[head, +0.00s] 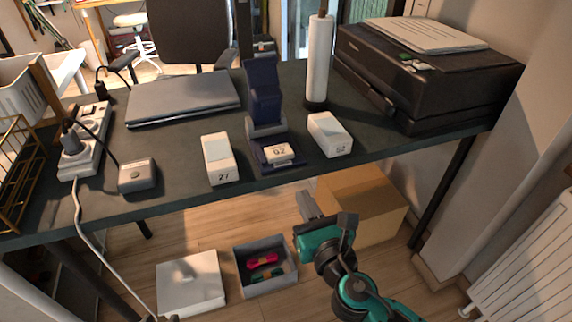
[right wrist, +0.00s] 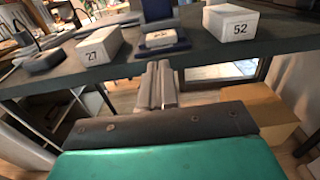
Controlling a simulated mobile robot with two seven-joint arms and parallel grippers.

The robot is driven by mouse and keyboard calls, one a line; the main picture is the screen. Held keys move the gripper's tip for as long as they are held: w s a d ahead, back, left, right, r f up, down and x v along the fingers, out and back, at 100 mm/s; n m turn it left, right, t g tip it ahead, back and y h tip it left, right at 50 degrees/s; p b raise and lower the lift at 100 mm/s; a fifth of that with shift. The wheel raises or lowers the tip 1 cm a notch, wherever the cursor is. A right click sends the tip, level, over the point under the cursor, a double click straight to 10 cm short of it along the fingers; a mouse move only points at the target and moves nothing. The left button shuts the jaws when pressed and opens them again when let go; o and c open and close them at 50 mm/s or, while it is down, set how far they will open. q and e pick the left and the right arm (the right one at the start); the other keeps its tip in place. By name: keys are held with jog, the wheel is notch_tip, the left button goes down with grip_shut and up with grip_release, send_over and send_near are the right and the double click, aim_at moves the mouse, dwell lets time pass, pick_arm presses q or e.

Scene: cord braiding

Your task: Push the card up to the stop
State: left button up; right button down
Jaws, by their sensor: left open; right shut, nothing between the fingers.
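A white card (head: 278,153) marked with a number, perhaps 92, lies on a small dark blue tray (head: 262,166) near the table's front edge. The card also shows in the right wrist view (right wrist: 160,38). A blue upright stand (head: 263,85) on a grey base rises just behind the tray; I cannot clearly make out a separate stop. My right gripper (head: 305,200) is shut and empty, in front of the table edge and apart from the card. Its fingers (right wrist: 160,72) point towards the tray.
White boxes marked 27 (head: 219,160) and 52 (right wrist: 236,25) flank the tray. A laptop (head: 184,98), power strip (head: 84,145), paper roll (head: 318,60) and printer (head: 420,75) stand on the table. Below are a grey bin (head: 266,288), white box (head: 190,290) and cardboard box (head: 370,200).

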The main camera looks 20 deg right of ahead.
aim_at(284, 165)
jog(key=w, duration=1)
jog(key=shift+w+a, duration=0.2)
jog(key=shift+w, duration=0.6)
jog(key=shift+w, duration=0.1)
jog(key=shift+w+r, duration=0.1)
jog(key=shift+w, duration=0.7)
jog(key=shift+r, duration=0.2)
